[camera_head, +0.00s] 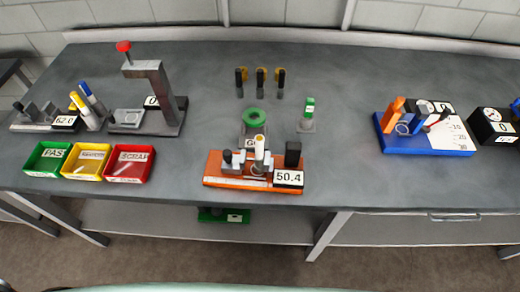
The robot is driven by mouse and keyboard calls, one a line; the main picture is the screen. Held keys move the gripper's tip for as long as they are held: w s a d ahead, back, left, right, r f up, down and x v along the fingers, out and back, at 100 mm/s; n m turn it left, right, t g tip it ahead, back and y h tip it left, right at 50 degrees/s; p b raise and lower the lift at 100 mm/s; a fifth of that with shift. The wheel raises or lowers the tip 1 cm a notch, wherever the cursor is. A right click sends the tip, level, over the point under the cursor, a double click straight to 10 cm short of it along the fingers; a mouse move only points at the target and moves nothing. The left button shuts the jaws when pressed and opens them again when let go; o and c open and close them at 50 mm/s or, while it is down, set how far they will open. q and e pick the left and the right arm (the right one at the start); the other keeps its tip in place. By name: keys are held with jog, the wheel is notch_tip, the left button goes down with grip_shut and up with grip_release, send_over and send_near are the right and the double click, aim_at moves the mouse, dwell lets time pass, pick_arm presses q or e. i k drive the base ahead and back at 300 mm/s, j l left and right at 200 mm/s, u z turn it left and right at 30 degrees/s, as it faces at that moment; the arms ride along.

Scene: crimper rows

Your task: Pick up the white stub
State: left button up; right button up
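A short white upright piece (260,150) with a pale yellowish top stands at the orange fixture (222,170) near the front middle of the bench. It looks most like the white stub, but I cannot tell for certain. Its lower end is partly hidden among the fixture's grey parts. Small pale slivers also lie in the yellow tray (77,174) and the red tray (133,178); they are too small to identify. Neither of my grippers is in view.
The orange fixture has a display reading 50.4 (289,178). A green ring (253,117) sits behind it. A grey press (160,95) and a green tray (45,172) are left; a blue fixture (425,147) is right.

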aim_at(258, 167)
jog(key=u, duration=1.55)
jog(key=z, duration=1.45)
jog(key=k+j+z, duration=0.2)
jog(key=z, duration=0.2)
jog(key=k+j+z, duration=0.1)
jog(key=k+z, duration=0.65)
jog(key=i+j, duration=0.05)
jog(key=i, duration=0.05)
